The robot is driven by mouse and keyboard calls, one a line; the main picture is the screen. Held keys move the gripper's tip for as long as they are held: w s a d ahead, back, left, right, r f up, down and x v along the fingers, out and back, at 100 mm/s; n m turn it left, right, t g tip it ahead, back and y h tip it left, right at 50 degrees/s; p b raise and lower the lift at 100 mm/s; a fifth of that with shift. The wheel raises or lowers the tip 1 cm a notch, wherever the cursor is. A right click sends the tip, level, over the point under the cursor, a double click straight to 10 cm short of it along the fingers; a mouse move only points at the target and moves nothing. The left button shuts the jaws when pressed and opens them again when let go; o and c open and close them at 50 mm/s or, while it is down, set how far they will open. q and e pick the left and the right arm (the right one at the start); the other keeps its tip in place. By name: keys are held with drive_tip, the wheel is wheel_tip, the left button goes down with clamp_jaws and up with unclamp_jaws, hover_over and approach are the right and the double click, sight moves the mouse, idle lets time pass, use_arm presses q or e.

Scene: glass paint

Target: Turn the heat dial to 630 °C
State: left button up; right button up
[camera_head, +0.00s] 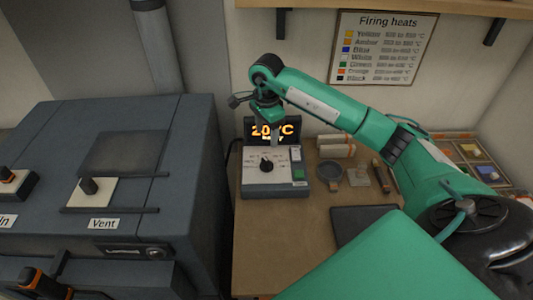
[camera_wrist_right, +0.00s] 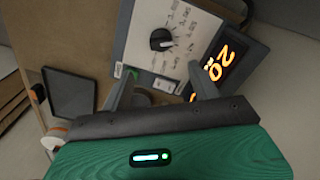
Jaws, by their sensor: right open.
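The heat dial (camera_head: 266,165) is a black round knob on a pale control box (camera_head: 282,185) standing on the wooden bench. It also shows in the right wrist view (camera_wrist_right: 161,39), with a ring of printed marks around it too small to read. Behind it a dark display (camera_head: 291,142) shows orange digits that look like 20 °C; part is covered by my gripper. My right gripper (camera_wrist_right: 161,76) is open and empty, above the box near the display. Its fingers are apart from the dial. My left gripper is not in view.
A green button (camera_head: 299,174) is on the box's right side. A small round dish (camera_head: 330,171) and a dark flat slab (camera_head: 362,224) lie on the bench to the right. A large grey furnace (camera_head: 190,170) with a Vent knob (camera_head: 89,186) stands left. A Firing heats chart (camera_head: 383,48) hangs behind.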

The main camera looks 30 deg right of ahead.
sight(267, 160)
wheel_tip(267, 160, down, 11)
drive_tip(key=p, duration=0.4)
drive_tip(key=shift+w+r, duration=0.1)
drive_tip(key=shift+r, duration=0.1)
drive_tip(key=shift+d+f, duration=0.15)
drive_tip(key=shift+f, duration=0.55)
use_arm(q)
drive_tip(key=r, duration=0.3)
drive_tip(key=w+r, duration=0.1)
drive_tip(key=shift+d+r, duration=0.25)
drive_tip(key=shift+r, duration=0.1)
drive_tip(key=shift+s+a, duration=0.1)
use_arm(e)
drive_tip(key=c, duration=1)
